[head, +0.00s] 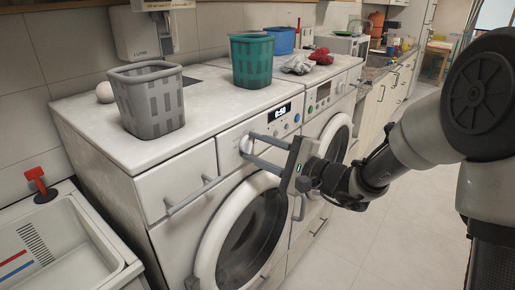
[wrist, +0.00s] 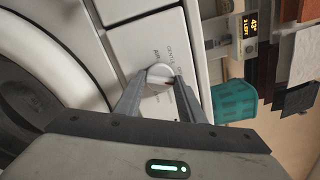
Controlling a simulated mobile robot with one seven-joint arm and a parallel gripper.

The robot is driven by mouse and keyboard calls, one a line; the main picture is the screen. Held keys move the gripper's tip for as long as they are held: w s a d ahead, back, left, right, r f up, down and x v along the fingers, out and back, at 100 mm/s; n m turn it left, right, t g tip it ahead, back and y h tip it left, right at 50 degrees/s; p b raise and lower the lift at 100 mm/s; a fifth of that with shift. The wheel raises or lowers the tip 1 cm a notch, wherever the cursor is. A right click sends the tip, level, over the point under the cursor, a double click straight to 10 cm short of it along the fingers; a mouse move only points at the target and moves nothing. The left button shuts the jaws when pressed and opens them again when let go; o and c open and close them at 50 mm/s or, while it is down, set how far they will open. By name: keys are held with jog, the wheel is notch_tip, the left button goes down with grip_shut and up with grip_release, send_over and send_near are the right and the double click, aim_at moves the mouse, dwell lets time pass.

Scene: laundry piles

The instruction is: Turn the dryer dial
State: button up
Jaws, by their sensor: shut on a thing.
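The dial (head: 245,145) is a round white knob on the front panel of the left white machine (head: 190,180), left of its lit display. In the wrist view the dial (wrist: 160,73) sits between the two grey fingers, with printed labels around it. My gripper (head: 248,141) reaches in from the right, and its fingers are closed on the dial's sides. It also shows in the wrist view (wrist: 161,84). The fingers hide part of the dial's rim, and its exact pointer angle is too small to read.
A grey basket (head: 148,100) and a teal basket (head: 251,60) stand on the machine tops, with crumpled cloths (head: 297,64) farther back. A drawer handle (head: 193,195) sticks out left of the dial. The round door (head: 245,245) is below. The floor at right is clear.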

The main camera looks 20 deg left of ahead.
jog(key=shift+m+p, duration=2.85)
jog(key=shift+m, duration=2.75)
jog(key=o, duration=1)
jog(key=shift+o, duration=0.2)
jog(key=shift+d, duration=0.15)
jog(key=v, duration=1.7)
jog(key=shift+p, duration=0.4)
